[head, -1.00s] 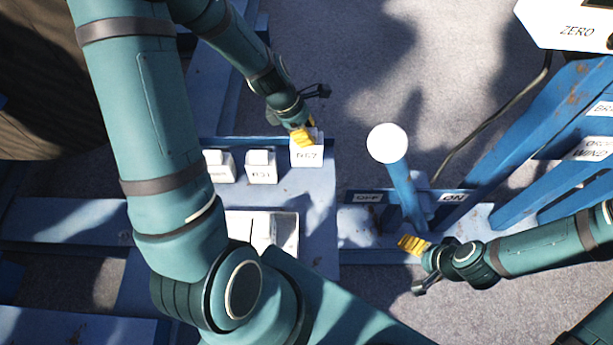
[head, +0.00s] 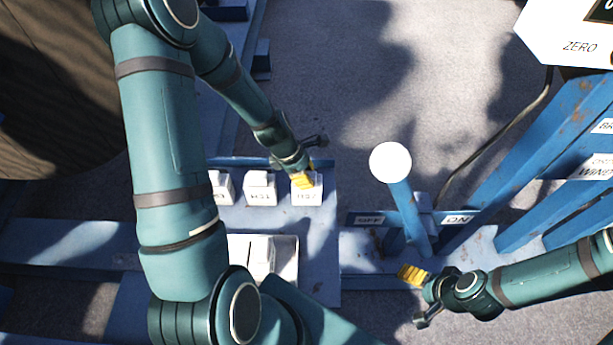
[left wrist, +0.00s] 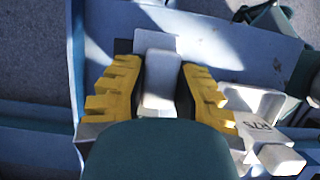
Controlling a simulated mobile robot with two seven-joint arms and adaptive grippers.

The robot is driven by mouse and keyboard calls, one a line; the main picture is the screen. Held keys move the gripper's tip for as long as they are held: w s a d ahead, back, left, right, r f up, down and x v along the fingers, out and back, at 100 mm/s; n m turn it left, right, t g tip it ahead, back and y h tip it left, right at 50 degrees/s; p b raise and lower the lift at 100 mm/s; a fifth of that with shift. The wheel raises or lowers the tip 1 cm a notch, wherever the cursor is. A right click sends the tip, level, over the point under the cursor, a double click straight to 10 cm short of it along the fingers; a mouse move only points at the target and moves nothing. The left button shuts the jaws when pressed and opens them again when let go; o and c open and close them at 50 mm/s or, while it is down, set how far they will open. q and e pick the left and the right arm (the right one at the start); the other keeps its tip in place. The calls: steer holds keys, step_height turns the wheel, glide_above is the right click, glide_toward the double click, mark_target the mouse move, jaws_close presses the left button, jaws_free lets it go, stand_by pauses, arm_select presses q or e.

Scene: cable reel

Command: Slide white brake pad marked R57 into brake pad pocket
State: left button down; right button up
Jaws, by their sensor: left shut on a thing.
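The white brake pad marked R57 (head: 307,195) is at the right end of a row of pads on a blue bench. My left gripper (head: 303,180) is shut on its raised top part from above. The left wrist view shows the pad's white top (left wrist: 159,82) between the yellow fingers; its underside is hidden. A white tray-like holder (head: 291,262), possibly the pocket, lies nearer on the bench, with white block shapes in it, partly behind my left arm. My right gripper (head: 412,275) hangs right of the bench, holding nothing visible; its opening cannot be made out.
A white pad marked R31 (head: 260,193) stands just left of R57, with another white pad (head: 222,188) beyond it. A blue lever with a white knob (head: 390,162) rises between OFF and ON labels to the right. Blue beams stand farther right.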

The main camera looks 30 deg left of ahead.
stand_by(0.3)
arm_select(q)
steer(key=c, duration=0.9)
jaws_free()
steer(key=shift+f, duration=0.1)
steer(key=shift+o, duration=0.2)
steer(key=shift+f, duration=0.15)
